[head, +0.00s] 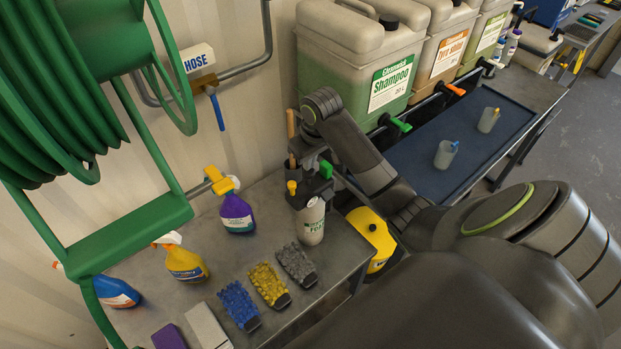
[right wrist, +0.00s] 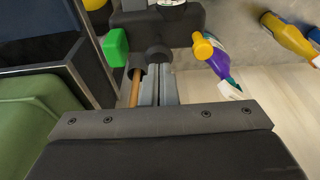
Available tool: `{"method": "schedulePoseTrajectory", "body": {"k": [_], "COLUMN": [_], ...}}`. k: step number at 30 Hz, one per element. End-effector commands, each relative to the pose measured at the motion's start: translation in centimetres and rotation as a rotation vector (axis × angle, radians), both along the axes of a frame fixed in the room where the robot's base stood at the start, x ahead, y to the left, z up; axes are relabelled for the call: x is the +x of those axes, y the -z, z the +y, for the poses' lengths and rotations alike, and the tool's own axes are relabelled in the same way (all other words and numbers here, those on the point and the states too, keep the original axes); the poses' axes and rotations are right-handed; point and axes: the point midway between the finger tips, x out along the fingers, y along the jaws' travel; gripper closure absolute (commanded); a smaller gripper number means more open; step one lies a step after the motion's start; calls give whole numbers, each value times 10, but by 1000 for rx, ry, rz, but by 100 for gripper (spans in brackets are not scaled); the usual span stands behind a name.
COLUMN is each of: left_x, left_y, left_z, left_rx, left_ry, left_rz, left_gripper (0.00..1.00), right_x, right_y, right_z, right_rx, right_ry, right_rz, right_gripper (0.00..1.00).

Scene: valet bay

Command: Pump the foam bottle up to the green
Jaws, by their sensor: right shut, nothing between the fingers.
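The foam bottle (head: 311,224) is pale with a green-lettered label and stands upright on the grey bench. Its dark pump head (head: 308,191) carries a yellow nozzle (head: 292,187); a green block (head: 326,168) shows beside it. In the right wrist view the dark pump head (right wrist: 150,20), green block (right wrist: 115,47) and yellow nozzle (right wrist: 203,48) lie around and beyond my fingertips. My right gripper (right wrist: 157,72) is shut and empty, its tips close to a round dark knob; I cannot tell whether they touch. No gauge reading is legible. My left gripper is out of view.
Purple (head: 237,214), yellow (head: 186,264) and blue (head: 117,292) spray bottles stand left; several brushes or mitts (head: 268,284) lie in front. A brush handle (head: 291,125) rises behind. A yellow container (head: 374,240) and a blue-topped table (head: 410,160) are right.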

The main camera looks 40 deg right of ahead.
Motion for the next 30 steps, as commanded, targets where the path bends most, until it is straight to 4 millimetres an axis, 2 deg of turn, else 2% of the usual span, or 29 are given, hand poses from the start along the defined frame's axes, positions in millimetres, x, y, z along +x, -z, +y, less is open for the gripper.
{"method": "schedulePoseTrajectory", "body": {"k": [17,30], "left_x": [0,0], "left_y": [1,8], "left_z": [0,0], "left_rx": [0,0], "left_ry": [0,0], "left_rz": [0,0], "left_gripper": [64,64], "right_x": [1,0], "right_y": [-5,20], "right_z": [0,0], "right_rx": [-2,-2], "right_ry": [0,1], "right_rz": [-2,-1], "right_gripper": [100,100]}}
